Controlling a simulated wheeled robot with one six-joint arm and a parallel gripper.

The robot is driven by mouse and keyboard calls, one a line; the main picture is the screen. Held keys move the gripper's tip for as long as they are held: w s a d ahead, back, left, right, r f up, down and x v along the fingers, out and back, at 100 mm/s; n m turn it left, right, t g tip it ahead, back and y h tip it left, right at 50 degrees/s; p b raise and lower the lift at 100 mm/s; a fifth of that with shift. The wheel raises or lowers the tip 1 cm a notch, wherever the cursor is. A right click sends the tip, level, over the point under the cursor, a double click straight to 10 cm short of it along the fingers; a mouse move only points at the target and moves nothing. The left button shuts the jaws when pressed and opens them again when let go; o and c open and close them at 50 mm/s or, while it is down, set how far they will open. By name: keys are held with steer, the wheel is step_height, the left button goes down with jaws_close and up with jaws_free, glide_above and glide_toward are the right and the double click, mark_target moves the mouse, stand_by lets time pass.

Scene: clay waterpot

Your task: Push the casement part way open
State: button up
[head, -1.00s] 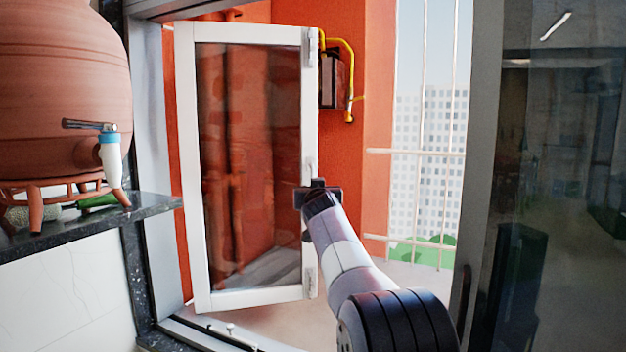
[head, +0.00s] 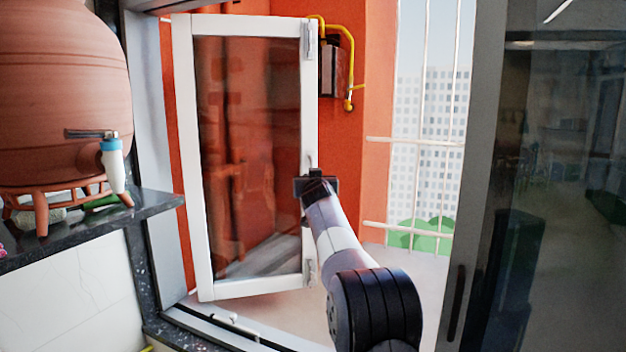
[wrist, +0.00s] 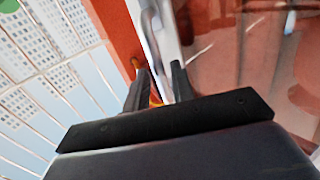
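The casement is a white-framed glass sash (head: 183,160) that stands swung outward from the grey window frame, ajar. Its right upright carries hinge-like fittings and a small handle. My gripper (head: 316,184) is at this right upright, low of its middle, in the head view. In the wrist view my gripper (wrist: 158,85) has its two dark fingers apart. The casement's white edge (wrist: 168,35) runs up from between the fingers, and the right finger lies against or very near it. I cannot tell whether the fingers touch it.
A clay waterpot (head: 62,95) with a tap stands on a dark stone shelf (head: 150,206) at the left. A dark glass panel (head: 560,200) stands at the right. Outside are an orange wall (head: 378,130), a yellow pipe (head: 349,65) and white bars (head: 425,141).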

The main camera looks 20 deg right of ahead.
jaws_close()
steer(key=shift+s, duration=0.1)
steer(key=s+a+b, duration=0.1)
steer(key=s+b, duration=0.1)
steer(key=s+a+b, duration=0.1)
steer(key=s+b, duration=0.1)
steer(key=b, duration=0.1)
steer(key=shift+a+r, duration=0.1)
steer(key=shift+a, duration=0.1)
stand_by(0.3)
steer(key=shift+o, duration=1.2)
jaws_free()
steer(key=shift+w+a, duration=0.1)
steer(key=shift+w, duration=0.05)
